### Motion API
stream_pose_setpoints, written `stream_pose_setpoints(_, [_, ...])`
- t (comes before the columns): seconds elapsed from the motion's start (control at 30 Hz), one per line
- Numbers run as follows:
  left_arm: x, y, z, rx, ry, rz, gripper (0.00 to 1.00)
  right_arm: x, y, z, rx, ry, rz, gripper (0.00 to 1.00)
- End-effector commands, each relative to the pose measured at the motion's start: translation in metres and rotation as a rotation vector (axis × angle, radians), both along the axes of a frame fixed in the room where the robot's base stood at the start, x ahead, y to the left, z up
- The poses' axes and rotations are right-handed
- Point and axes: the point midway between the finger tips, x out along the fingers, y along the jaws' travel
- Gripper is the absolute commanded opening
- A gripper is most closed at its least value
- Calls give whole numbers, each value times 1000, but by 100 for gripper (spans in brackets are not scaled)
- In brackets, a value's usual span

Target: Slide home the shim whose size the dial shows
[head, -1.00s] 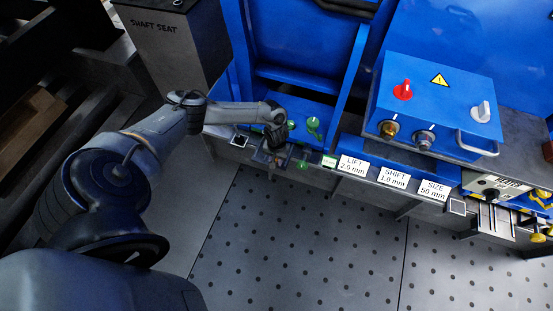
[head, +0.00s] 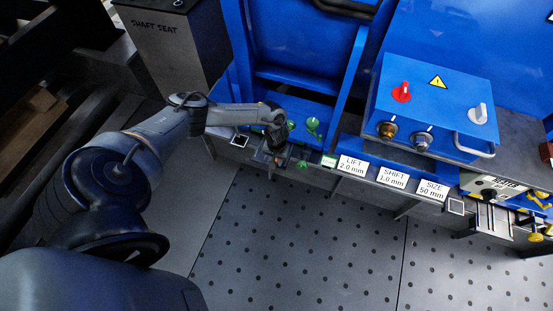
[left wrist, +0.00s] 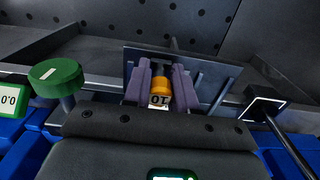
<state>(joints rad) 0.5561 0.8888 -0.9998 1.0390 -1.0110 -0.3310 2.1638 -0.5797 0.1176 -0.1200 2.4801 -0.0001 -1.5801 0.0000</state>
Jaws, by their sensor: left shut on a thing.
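My left gripper (head: 274,158) is at the front edge of the bench, below the blue frame. In the left wrist view its two purple-grey fingers (left wrist: 160,88) are shut on an orange-yellow handle (left wrist: 161,88). The handle has a white tag (left wrist: 160,101) that seems to read 10 upside down. A dark flat plate (left wrist: 200,62) stands just beyond the fingers; whether it joins the handle is unclear. White cards on the bench edge read LIFT 2.0 mm (head: 352,164), SHIFT 1.0 mm (head: 392,177) and SIZE 50 mm (head: 431,189). I cannot identify the dial. My right gripper is out of view.
Green knobs (head: 312,125) stand on the blue base by my gripper; one green knob (left wrist: 55,75) shows close in the left wrist view. A blue control box (head: 435,95) stands to the right. The dotted floor (head: 300,240) in front is clear.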

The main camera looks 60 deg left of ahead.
Motion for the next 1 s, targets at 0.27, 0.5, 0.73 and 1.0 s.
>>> stream_pose_setpoints(0.27, [1,0,0,0,-1,1,0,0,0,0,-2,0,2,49])
stream_pose_setpoints(0.5, [0,0,-3,0,-1,1,0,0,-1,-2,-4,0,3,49])
stream_pose_setpoints(0.73, [1,0,-6,1,-1,1,0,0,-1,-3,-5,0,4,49])
stream_pose_setpoints(1.0, [1,0,-7,1,-1,1,46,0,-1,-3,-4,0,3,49])
